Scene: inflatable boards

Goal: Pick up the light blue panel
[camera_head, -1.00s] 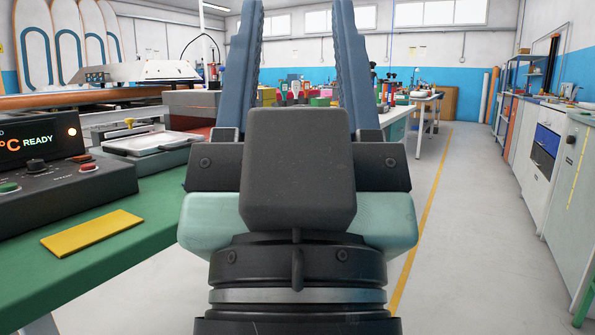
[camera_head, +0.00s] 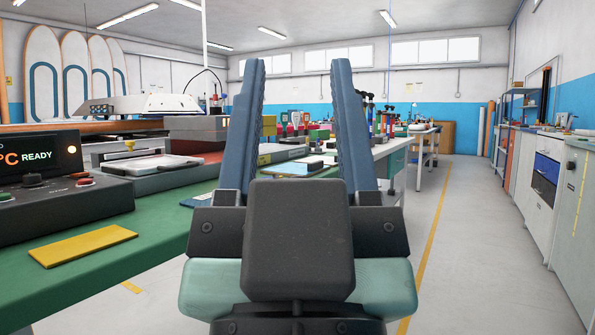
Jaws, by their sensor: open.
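My gripper (camera_head: 298,64) fills the centre of the head view, its two blue-grey fingers standing apart with nothing held between them. A flat light blue panel (camera_head: 291,169) shows in the gap between the fingers, lying on the green bench top (camera_head: 168,215) farther back. The gripper is apart from it and on the near side. Another flat blue piece (camera_head: 197,200) lies left of my gripper and is partly hidden by it. I cannot tell its exact shade or full shape.
A yellow panel (camera_head: 83,245) lies on the near bench, beside a dark control box (camera_head: 62,190) reading "READY". A press with a white plate (camera_head: 155,163) stands behind. Coloured blocks (camera_head: 280,152) are farther back. The floor on the right (camera_head: 480,260) is clear.

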